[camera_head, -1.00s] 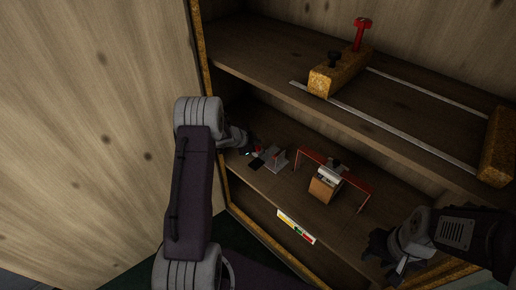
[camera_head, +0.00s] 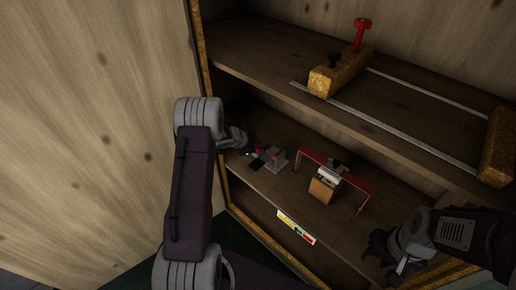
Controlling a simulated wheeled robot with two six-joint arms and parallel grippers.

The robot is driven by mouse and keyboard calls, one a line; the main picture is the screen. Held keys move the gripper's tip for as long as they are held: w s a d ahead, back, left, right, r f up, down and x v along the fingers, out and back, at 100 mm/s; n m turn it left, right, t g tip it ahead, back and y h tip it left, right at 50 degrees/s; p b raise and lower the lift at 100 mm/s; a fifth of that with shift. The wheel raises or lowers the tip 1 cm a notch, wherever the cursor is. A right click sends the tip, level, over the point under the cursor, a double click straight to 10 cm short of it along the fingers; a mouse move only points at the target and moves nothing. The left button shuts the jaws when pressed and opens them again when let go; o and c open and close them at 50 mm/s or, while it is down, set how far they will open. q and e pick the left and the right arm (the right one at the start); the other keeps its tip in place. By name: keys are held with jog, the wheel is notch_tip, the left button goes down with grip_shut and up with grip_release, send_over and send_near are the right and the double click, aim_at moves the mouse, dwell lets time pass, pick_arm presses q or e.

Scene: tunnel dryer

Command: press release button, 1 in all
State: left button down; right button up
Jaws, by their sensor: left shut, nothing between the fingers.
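A small red part (camera_head: 257,150), perhaps the release button, shows on the lower shelf beside a small grey bracket (camera_head: 275,156). My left gripper (camera_head: 249,147) is shut and empty, right beside the red part. Its tips are small and dark here, and I cannot tell whether they touch the red part. My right gripper (camera_head: 384,257) hangs at the lower right, in front of the shelf edge and away from the red part. Its jaw opening is unclear.
A dark flat piece (camera_head: 257,164) lies by the bracket.

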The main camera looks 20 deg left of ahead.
pick_arm(q)
jog(key=shift+f, duration=0.1)
dwell(0.5)
jog(key=shift+f, duration=0.3)
jog(key=shift+f+b, duration=0.55)
jog(key=shift+f, duration=0.05)
dwell(0.6)
dwell(0.3)
jog(key=shift+r+p, duration=0.95)
jog(key=shift+p, duration=0.2)
notch_tip(320, 180, up, 5)
jog(key=p, duration=0.5)
jog(key=shift+r+p, duration=0.15)
jog(key=shift+p, duration=0.15)
